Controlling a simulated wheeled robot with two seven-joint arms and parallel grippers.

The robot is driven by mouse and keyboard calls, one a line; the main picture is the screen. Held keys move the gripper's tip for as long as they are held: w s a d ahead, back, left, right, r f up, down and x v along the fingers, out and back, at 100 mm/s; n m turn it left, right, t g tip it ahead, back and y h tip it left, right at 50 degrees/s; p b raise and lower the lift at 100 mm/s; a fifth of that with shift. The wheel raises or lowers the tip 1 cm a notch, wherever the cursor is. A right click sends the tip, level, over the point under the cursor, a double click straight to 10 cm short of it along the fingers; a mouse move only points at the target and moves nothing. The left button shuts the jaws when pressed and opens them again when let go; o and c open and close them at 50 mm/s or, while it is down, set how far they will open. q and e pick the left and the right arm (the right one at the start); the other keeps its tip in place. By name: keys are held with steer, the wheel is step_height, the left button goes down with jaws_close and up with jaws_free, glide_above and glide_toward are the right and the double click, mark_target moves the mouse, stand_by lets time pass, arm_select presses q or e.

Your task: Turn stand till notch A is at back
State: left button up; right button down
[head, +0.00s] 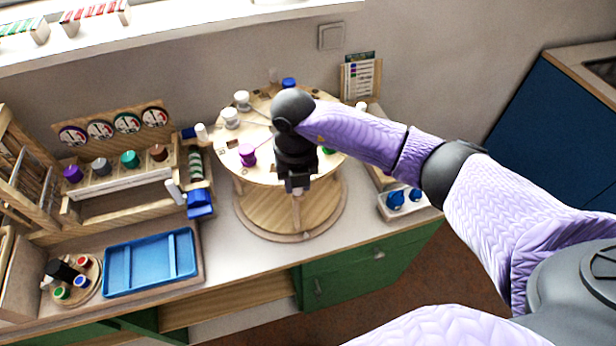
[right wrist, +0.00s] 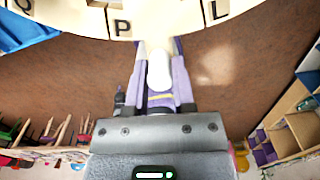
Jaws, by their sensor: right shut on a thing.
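The round wooden stand (head: 262,176) sits on the counter, with a wide top disc above a round base. Several coloured and white pots stand on the disc. I cannot make out notch A in either view. My right gripper (head: 297,188) is at the disc's front edge. In the right wrist view, the right gripper (right wrist: 159,72) is shut on a white, round-ended handle (right wrist: 159,66) at the rim near P. My forearm hides part of the disc. My left gripper is out of view.
A blue tray (head: 150,262) lies on the counter to the left, near a wooden rack with coloured pots (head: 128,160). A white holder with blue pots (head: 404,202) stands right of the stand. A card holder (head: 360,78) is behind it.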

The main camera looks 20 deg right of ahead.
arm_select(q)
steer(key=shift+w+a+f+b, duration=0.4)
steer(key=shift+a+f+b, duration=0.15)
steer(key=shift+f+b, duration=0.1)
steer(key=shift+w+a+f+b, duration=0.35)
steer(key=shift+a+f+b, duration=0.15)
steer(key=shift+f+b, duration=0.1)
arm_select(e)
steer(key=w+a+m, duration=0.6)
steer(key=a+m, duration=0.1)
steer(key=a, duration=0.3)
steer(key=shift+m, duration=0.3)
steer(key=shift+w+a, duration=0.1)
steer(key=shift+a, duration=0.05)
steer(key=shift+c, duration=2.2)
jaws_free()
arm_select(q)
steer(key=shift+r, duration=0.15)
arm_select(e)
step_height(320, 180, up, 10)
